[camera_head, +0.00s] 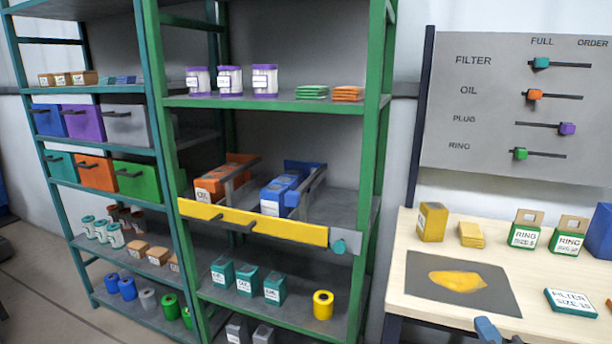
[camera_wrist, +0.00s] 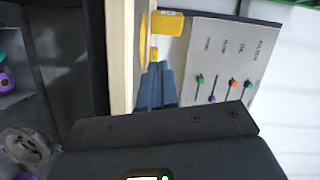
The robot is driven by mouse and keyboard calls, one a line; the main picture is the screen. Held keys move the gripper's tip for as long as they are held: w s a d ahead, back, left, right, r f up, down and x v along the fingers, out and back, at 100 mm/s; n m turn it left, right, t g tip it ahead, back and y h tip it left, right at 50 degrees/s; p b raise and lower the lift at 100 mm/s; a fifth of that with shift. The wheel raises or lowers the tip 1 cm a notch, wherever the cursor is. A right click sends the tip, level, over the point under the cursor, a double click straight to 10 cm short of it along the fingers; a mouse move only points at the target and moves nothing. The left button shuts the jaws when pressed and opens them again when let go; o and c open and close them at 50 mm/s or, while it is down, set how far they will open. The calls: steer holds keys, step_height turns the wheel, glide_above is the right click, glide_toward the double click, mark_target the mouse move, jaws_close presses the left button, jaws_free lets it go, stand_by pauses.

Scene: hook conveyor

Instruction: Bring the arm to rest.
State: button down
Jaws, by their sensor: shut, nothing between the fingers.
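My gripper (camera_head: 487,331) shows only in part at the bottom edge of the head view, its blue fingers in front of the workbench (camera_head: 395,265). In the wrist view, the blue fingers of my gripper (camera_wrist: 156,84) are together with nothing between them. The rest of my arm is out of the head view. The wrist view is turned sideways, with the slider board (camera_wrist: 225,70) beyond the fingers and a yellow box (camera_wrist: 168,23) past their tips.
On the workbench stand a yellow box (camera_head: 432,222), two green ring boxes (camera_head: 525,229), a filter box (camera_head: 571,303) and a dark mat (camera_head: 505,294) with a yellow patch. Left of it stands a green rack (camera_head: 377,120) with loaded shelves and a yellow-fronted tray (camera_head: 290,230).

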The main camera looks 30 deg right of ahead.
steer(key=s+a+f+n+y, duration=0.1)
steer(key=s+a+n+y, duration=0.1)
steer(key=s+a+n, duration=0.5)
steer(key=s+a+f+n+y, duration=0.1)
steer(key=s+a+n+y, duration=0.15)
steer(key=a, duration=0.85)
steer(key=s+a+r+n+y, duration=0.5)
steer(key=s+a+r+n, duration=0.2)
steer(key=s+a+n, duration=0.3)
steer(key=s+n, duration=0.2)
steer(key=s, duration=0.1)
steer(key=shift+a+r, duration=0.15)
steer(key=shift+a, duration=0.15)
